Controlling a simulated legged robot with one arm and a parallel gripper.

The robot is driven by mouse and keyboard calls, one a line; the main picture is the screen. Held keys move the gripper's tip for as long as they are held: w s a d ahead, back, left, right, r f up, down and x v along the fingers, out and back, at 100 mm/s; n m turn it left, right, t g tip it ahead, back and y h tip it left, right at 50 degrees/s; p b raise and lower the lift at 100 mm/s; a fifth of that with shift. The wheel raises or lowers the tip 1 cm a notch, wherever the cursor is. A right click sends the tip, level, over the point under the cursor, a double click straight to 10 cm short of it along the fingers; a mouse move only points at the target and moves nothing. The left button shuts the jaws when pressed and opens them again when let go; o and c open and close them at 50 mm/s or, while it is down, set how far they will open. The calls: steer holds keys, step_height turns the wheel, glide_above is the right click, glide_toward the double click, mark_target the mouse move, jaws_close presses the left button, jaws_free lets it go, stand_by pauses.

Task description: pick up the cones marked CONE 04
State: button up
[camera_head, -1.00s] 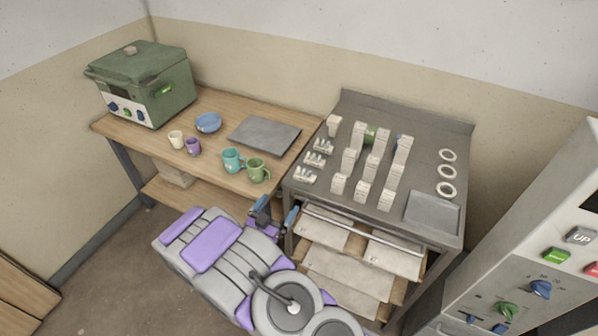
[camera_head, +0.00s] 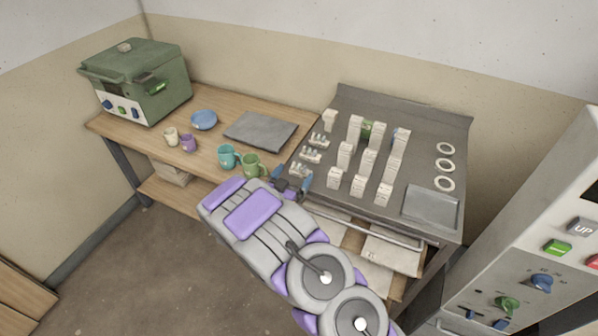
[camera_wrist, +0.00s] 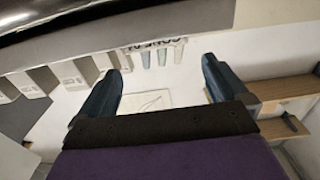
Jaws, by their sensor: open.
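Three small sets of pale cones stand at the left side of the steel table: a back set (camera_head: 319,140), a middle set (camera_head: 310,156) and a front set (camera_head: 300,170). Their markings are too small to read in the head view. My gripper (camera_head: 292,184) is open and empty at the table's front left corner, close to the front set. In the wrist view, several slim cones (camera_wrist: 162,56) stand in a row beyond and between my open fingers (camera_wrist: 165,72). A label (camera_wrist: 155,45) beside them starts with "CONE"; its number is not clear.
Several white boxes (camera_head: 345,155) stand in rows right of the cones, with white rings (camera_head: 445,165) and a grey tray (camera_head: 430,207) farther right. A green mug (camera_head: 252,165) and a teal mug (camera_head: 228,156) stand on the wooden table near my gripper.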

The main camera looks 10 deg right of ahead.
mark_target(299, 167)
steer(key=shift+w+d, duration=0.2)
steer(key=shift+d, duration=0.2)
steer(key=b+x, duration=0.1)
steer(key=x, duration=0.2)
steer(key=shift+r, duration=0.1)
steer(key=shift+w+d, duration=0.1)
steer(key=shift+w, duration=0.55)
steer(key=shift+d, duration=0.15)
steer(key=shift+c, duration=0.4)
steer(key=shift+d, duration=0.1)
steer(key=shift+c, duration=0.6)
steer(key=c, duration=0.8)
